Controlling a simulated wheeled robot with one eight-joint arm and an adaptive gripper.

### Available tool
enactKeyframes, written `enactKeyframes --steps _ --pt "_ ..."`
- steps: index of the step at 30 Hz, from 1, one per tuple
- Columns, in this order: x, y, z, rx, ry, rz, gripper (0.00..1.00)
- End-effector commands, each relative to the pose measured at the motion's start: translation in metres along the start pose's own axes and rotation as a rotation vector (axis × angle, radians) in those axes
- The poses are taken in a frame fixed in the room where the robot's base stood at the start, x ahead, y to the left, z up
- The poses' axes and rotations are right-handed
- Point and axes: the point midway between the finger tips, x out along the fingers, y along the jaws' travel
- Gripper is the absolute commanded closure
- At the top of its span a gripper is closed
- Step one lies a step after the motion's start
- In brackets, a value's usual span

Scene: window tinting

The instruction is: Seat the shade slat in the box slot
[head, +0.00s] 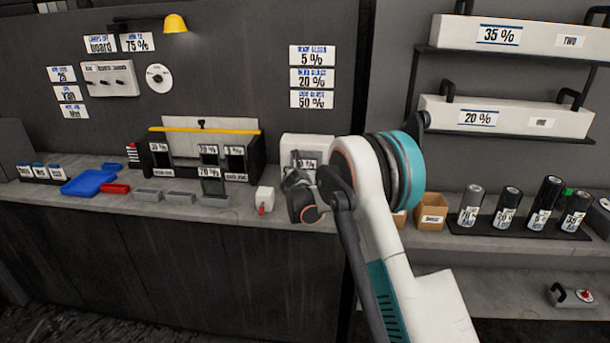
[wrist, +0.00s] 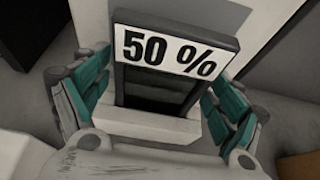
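A dark slat with a white "50 %" label (wrist: 168,53) stands between my gripper's fingers (wrist: 152,98) in the wrist view, on a pale block-like foot (wrist: 150,127). The teal finger pads flank it, apart, with narrow gaps visible; I see no clear grip. In the head view my gripper (head: 305,198) hangs before a white box (head: 310,145), partly hiding the slat's label (head: 304,162). The black slot box (head: 149,158) stands left on the counter, with labelled fronts and a yellow bar (head: 205,130) above. A "70 %" slat (head: 213,185) stands before it.
Two low grey blocks (head: 180,198), a red block (head: 116,188) and a blue tray (head: 90,182) lie left on the counter. A small white block with a red part (head: 265,197) stands between the slot box and my gripper. Dark cylinders (head: 506,207) stand right.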

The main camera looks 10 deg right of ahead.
Motion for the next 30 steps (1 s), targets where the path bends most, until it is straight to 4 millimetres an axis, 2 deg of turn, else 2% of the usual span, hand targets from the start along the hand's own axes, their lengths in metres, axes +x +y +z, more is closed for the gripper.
enactKeyframes --steps 13,17,27,30 --pt "-0.004 0.0 0.004 0.0 0.0 0.001 0.09" --pt "-0.024 0.001 0.005 -0.002 0.0 0.001 0.09" --pt "-0.093 0.001 0.005 -0.001 0.0 0.001 0.09" --pt "-0.106 0.0 0.004 0.0 0.0 0.001 0.09"
